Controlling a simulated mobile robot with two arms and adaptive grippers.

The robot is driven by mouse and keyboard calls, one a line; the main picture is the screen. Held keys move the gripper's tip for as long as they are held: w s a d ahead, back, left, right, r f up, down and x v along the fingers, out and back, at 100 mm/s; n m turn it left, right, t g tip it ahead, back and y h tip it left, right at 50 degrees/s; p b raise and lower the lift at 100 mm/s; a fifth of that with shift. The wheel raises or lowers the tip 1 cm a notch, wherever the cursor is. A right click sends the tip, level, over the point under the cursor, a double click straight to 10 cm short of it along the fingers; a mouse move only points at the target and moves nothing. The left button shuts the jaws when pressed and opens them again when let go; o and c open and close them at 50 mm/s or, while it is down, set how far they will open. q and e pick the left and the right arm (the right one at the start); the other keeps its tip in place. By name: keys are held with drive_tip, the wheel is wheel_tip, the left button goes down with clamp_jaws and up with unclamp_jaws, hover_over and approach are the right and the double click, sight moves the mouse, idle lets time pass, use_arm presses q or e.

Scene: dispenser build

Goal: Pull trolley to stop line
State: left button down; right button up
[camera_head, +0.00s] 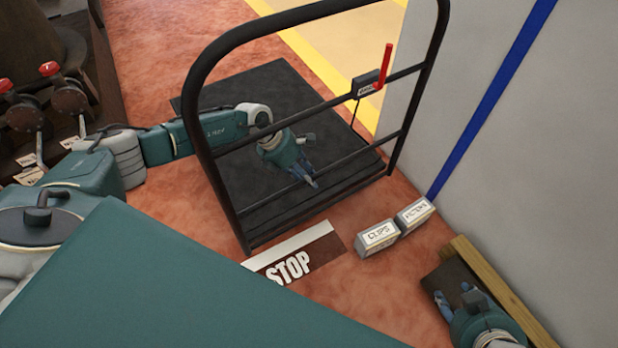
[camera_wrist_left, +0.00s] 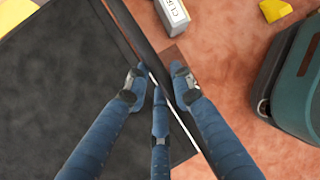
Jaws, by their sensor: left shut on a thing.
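The trolley has a black flat platform (camera_head: 285,92) and a tall black tube handle frame (camera_head: 207,170) with crossbars. My left gripper (camera_head: 308,180) is at the lower crossbar. In the left wrist view, my left gripper (camera_wrist_left: 160,84) has its blue fingers on either side of a dark bar (camera_wrist_left: 140,42), shut on it. The stop line (camera_head: 290,247) is a white stripe on a brown floor mark lettered STOP. It lies just in front of the platform's near edge. My right gripper (camera_head: 457,298) is at the lower right; its finger opening is unclear.
Two small labelled boxes, CLIPS (camera_head: 377,238) and another (camera_head: 414,215), stand right of the mark near the grey wall (camera_head: 510,130). A wooden beam (camera_head: 500,285) lies at lower right. A red lever (camera_head: 384,66) is on the trolley frame. Red-handled levers (camera_head: 50,70) stand left.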

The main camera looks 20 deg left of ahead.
use_arm(q)
drive_tip(key=shift+y, duration=0.4)
drive_tip(key=a, duration=0.4)
drive_tip(key=shift+w+a+f, duration=0.1)
drive_tip(key=shift+a+f, duration=0.05)
drive_tip(key=shift+f, duration=0.1)
drive_tip(key=c, duration=1.4)
unclamp_jaws()
drive_tip(key=shift+r, duration=0.15)
drive_tip(key=shift+s+a, duration=0.1)
drive_tip(key=shift+s, duration=0.1)
drive_tip(key=d+v, duration=0.1)
drive_tip(key=v, duration=0.6)
drive_tip(key=shift+a+r, duration=0.2)
drive_tip(key=shift+r, duration=0.4)
drive_tip(key=shift+s, duration=0.1)
